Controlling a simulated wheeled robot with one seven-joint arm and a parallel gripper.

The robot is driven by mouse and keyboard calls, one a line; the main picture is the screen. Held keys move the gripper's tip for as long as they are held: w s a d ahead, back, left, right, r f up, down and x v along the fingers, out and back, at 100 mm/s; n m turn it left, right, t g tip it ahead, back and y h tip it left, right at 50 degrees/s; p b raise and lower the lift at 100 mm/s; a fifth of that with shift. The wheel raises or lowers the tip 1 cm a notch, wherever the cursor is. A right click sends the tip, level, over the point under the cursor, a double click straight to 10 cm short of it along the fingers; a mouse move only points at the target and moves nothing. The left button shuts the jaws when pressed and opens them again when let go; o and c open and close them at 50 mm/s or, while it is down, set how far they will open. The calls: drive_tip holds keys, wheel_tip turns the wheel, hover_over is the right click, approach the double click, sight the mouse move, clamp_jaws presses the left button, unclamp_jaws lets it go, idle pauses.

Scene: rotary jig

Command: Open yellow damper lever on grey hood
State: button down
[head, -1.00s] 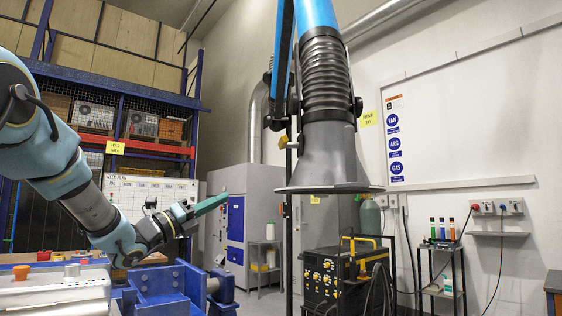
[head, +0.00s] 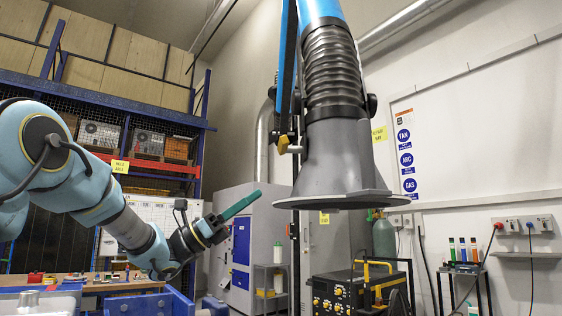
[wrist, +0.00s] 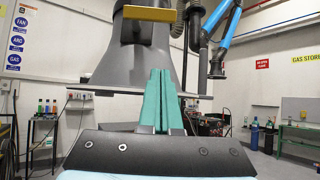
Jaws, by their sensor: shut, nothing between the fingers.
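The grey hood (head: 340,160) hangs from a ribbed black hose under a blue arm, right of centre in the head view. The yellow damper lever (head: 284,144) sticks out on the left side of its neck. In the wrist view the lever (wrist: 149,14) is a yellow bar across the front of the hood (wrist: 130,60), near the top edge. My gripper (head: 256,195) has green fingers and is shut and empty. It is left of the hood and lower than the lever, apart from both. In the wrist view my gripper's fingers (wrist: 160,75) point up below the lever.
The hood's wide flange (head: 335,201) sticks out below the lever, to the right of my gripper. A black and yellow welding machine (head: 355,290) stands on the floor below. A blue fixture (head: 150,303) is under my arm. Open air separates my gripper from the hood.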

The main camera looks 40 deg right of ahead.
drive_tip(key=shift+d+r, duration=0.1)
drive_tip(key=p+x, duration=0.6)
drive_tip(key=x, duration=0.4)
drive_tip(key=shift+s+r+p, duration=0.1)
drive_tip(key=shift+r+p, duration=0.2)
drive_tip(key=shift+p, duration=0.05)
drive_tip(key=r+p, duration=0.1)
drive_tip(key=w+a+r+p, duration=0.1)
drive_tip(key=shift+r, duration=0.25)
drive_tip(key=shift+a+r+p, duration=0.15)
drive_tip(key=shift+r+p, duration=0.05)
drive_tip(key=shift+p, duration=0.1)
drive_tip(key=shift+f+n+b, duration=0.2)
drive_tip(key=shift+n+b, duration=0.1)
drive_tip(key=shift+b, duration=0.8)
drive_tip(key=shift+s+t+b, duration=0.1)
drive_tip(key=shift+t+b, duration=0.3)
drive_tip(key=shift+r, duration=0.2)
drive_tip(key=shift+n+h+b, duration=0.4)
drive_tip(key=shift+b, duration=0.05)
